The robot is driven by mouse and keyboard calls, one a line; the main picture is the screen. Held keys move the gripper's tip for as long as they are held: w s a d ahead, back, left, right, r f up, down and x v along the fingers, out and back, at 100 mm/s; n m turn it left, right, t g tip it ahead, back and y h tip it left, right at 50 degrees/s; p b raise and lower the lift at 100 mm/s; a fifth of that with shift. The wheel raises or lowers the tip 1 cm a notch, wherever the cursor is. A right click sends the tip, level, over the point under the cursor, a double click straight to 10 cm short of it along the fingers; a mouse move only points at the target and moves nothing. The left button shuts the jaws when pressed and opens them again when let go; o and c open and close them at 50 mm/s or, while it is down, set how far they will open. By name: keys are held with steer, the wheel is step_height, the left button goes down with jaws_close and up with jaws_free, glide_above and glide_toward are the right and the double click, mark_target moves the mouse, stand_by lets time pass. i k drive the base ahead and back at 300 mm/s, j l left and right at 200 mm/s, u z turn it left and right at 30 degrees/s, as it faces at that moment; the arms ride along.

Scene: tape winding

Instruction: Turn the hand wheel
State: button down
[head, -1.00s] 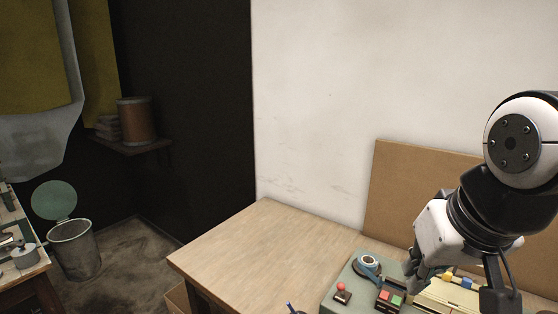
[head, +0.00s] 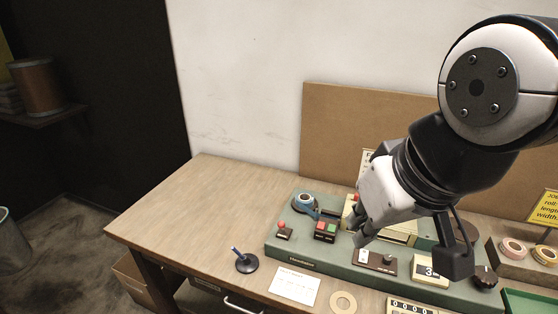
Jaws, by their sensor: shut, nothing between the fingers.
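The green winding machine (head: 285,228) stands on the wooden table. No hand wheel can be made out clearly; my arm hides part of the machine. A dark round knob (head: 485,276) sits at its right end, and I cannot tell whether it is the hand wheel. A reel of blue tape (head: 304,201) is at the machine's left end. My gripper (head: 360,238) is shut and empty, pointing down over the middle of the machine, near a small switch panel (head: 376,262). I cannot tell whether its tips touch anything.
A red-knobbed lever (head: 283,229) and a red and green button box (head: 325,231) are on the machine's left part. A black-based pen stand (head: 246,262), a card (head: 294,285) and a flat ring (head: 343,302) lie in front. Tape rolls (head: 513,248) are at right. The table's left part (head: 190,225) is clear.

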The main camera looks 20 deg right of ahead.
mark_target(484, 277)
steer(key=z, duration=1.45)
